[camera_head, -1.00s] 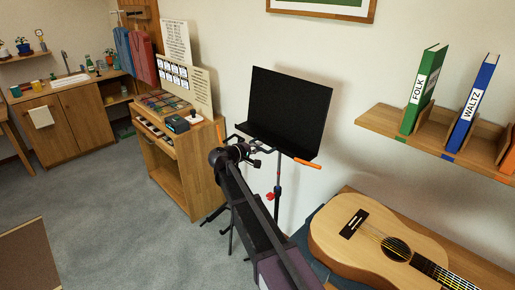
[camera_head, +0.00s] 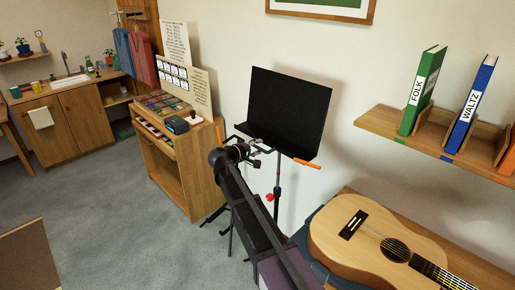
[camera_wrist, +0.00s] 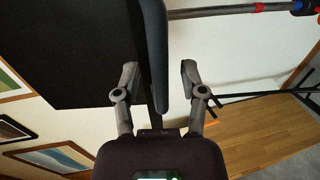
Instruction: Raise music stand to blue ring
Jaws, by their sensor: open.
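The music stand has a black desk (camera_head: 285,110) with orange-tipped bars at its lower edge and a thin pole on dark legs. A red knob (camera_head: 270,197) sits on the pole, with a small blue band (camera_head: 277,190) beside it. My gripper (camera_head: 258,149) is just below the desk's lower edge. In the wrist view my gripper (camera_wrist: 159,75) is open, with a finger on each side of a dark bar of the stand (camera_wrist: 156,50). The desk (camera_wrist: 70,50) fills the left there. The pole (camera_wrist: 235,11) runs to blue and red parts (camera_wrist: 298,8) at top right.
A guitar (camera_head: 370,235) lies on a wooden bench at lower right. A wall shelf (camera_head: 430,140) holds green and blue binders. A wooden cabinet (camera_head: 175,175) with a small dark device stands left of the stand. The carpet at left is open.

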